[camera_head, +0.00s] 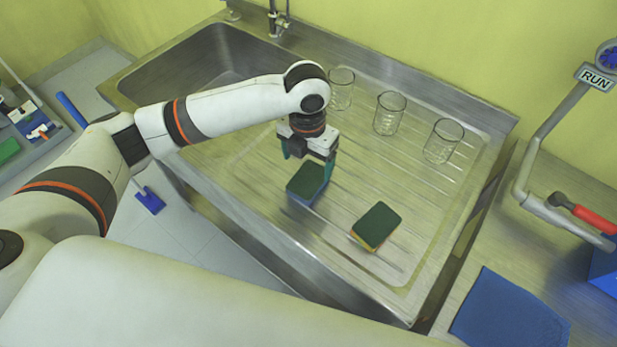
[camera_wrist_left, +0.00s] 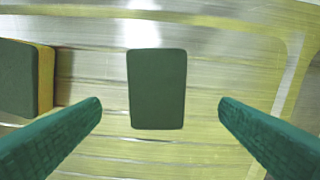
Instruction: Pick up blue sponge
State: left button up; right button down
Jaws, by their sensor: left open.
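The blue sponge (camera_head: 307,184) lies on the ribbed steel drainboard, with a dark green top and blue sides. My left gripper (camera_head: 309,163) is above it, pointing down, with its green fingers open. In the left wrist view the sponge (camera_wrist_left: 157,89) shows only its dark green top, centred ahead of the two spread fingers (camera_wrist_left: 160,104). No contact shows there. A second sponge, yellow with a dark green top (camera_head: 376,226), lies to the right in the head view. It also shows at the left edge of the wrist view (camera_wrist_left: 18,78). My right gripper is not in view.
Several clear glass beakers (camera_head: 388,113) stand along the back of the drainboard (camera_head: 275,240). The sink basin (camera_head: 185,70) and tap (camera_head: 278,18) are at back left. A blue cloth (camera_head: 508,312) lies on the right counter, near a red-handled tool (camera_head: 590,218).

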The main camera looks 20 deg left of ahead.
aim_at(308, 178)
pick_arm(q)
jog(key=f, duration=0.1)
jog(key=f+p, duration=0.1)
jog(key=f, duration=0.2)
jog(key=shift+s+d+p, duration=0.15)
jog(key=shift+s+p, duration=0.1)
jog(key=shift+p, duration=0.05)
jog(key=shift+f, duration=0.65)
jog(key=shift+w, duration=0.1)
jog(key=c, duration=0.8)
jog(key=shift+c, duration=1.3)
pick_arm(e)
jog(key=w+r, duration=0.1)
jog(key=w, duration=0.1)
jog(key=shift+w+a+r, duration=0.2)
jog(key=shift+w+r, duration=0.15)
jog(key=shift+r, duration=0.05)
